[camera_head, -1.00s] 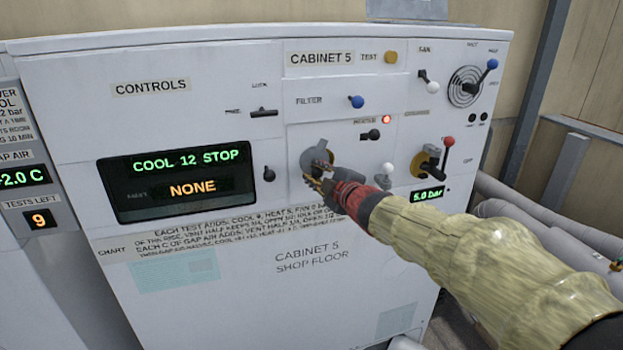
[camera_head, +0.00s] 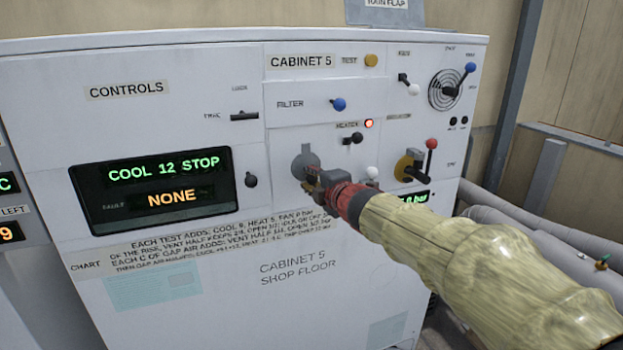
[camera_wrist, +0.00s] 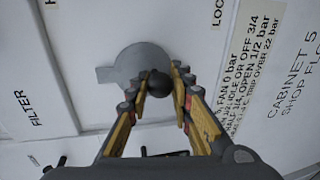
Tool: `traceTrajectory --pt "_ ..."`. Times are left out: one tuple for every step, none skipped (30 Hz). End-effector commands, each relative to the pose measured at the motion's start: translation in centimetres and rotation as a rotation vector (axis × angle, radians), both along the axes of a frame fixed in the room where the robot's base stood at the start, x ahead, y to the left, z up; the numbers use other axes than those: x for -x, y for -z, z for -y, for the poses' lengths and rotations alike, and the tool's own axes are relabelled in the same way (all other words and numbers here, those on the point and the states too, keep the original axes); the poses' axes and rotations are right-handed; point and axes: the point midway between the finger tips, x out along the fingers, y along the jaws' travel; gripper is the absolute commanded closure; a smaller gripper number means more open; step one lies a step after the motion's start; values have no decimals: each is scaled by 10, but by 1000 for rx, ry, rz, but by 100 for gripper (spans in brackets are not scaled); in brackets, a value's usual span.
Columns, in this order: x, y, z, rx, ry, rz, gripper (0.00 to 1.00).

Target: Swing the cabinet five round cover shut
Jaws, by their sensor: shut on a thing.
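The round cover is a flat grey disc with a small tab on the white front of cabinet 5. It shows in the head view (camera_head: 301,158) and, larger, in the wrist view (camera_wrist: 138,60). A black ball knob (camera_wrist: 158,84) stands out in front of the disc's edge. My gripper (camera_head: 313,182) is at the disc's lower right, its fingers closed around the knob, one on each side, as the wrist view (camera_wrist: 162,80) shows. My gripper hides part of the disc in the head view. I cannot tell how far the cover has turned.
A heater knob (camera_head: 352,138), a white knob (camera_head: 372,173) and a red-tipped regulator lever (camera_head: 431,145) sit close right of my gripper. The display (camera_head: 155,186) reads "COOL 12 STOP" and "NONE". Pipes (camera_head: 530,240) run along the right.

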Motion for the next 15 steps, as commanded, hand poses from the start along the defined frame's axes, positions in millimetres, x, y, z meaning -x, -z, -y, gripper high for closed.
traceTrajectory --pt "0 2 1 2 1 -2 100" --pt "0 2 1 2 1 -2 100" --pt "0 2 1 2 2 -2 100" --pt "0 2 1 2 2 -2 100" --pt "0 2 1 2 2 -2 100" --pt "0 2 1 2 2 -2 100" --pt "0 2 1 2 2 -2 100" --pt "0 2 1 1 2 -3 100" --pt "0 2 1 1 2 -3 77" --pt "0 2 1 1 2 -3 75" --pt "0 2 1 1 2 -3 73" --pt "0 1 1 1 2 -3 71" --pt "0 1 1 1 2 -2 69" --pt "0 1 1 1 2 -2 69" --pt "0 1 1 1 1 -2 69"
